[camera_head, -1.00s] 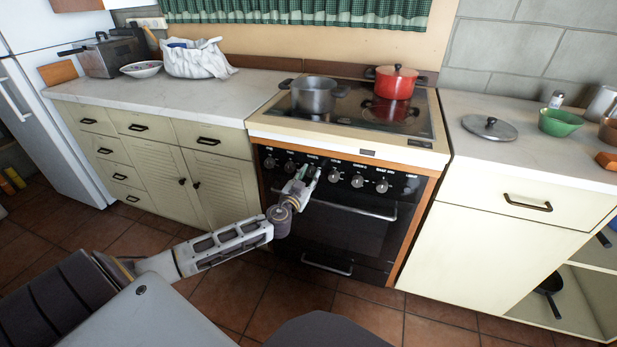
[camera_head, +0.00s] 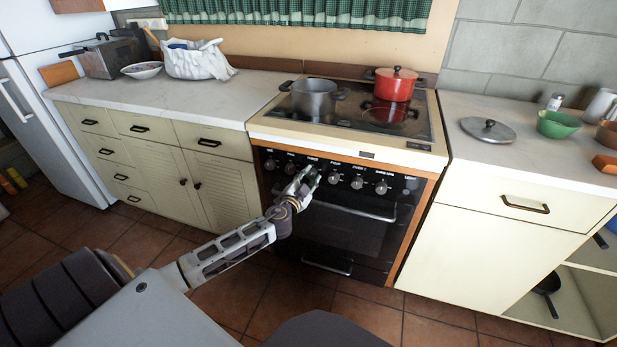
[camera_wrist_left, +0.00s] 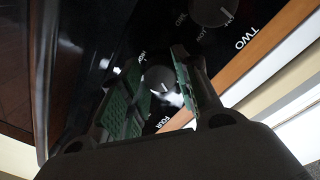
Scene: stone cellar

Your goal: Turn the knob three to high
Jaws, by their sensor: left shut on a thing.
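The stove's front panel (camera_head: 398,188) carries a row of several knobs under small white labels. My left gripper (camera_head: 308,178) is at the third knob from the left and hides most of it. In the left wrist view, my left gripper's green-padded fingers (camera_wrist_left: 158,76) stand either side of a pale round knob, knob three (camera_wrist_left: 159,84), shut on it. The knob's pointer setting is too blurred and covered to read. A neighbouring knob (camera_wrist_left: 212,12) marked TWO shows at upper right. My right gripper is not in view.
A grey pot (camera_head: 314,97) and a red lidded pot (camera_head: 394,84) stand on the cooktop. The oven handle (camera_head: 352,209) runs just below the knobs. A loose lid (camera_head: 488,130) and a green bowl (camera_head: 558,125) sit on the right counter. The floor ahead is clear.

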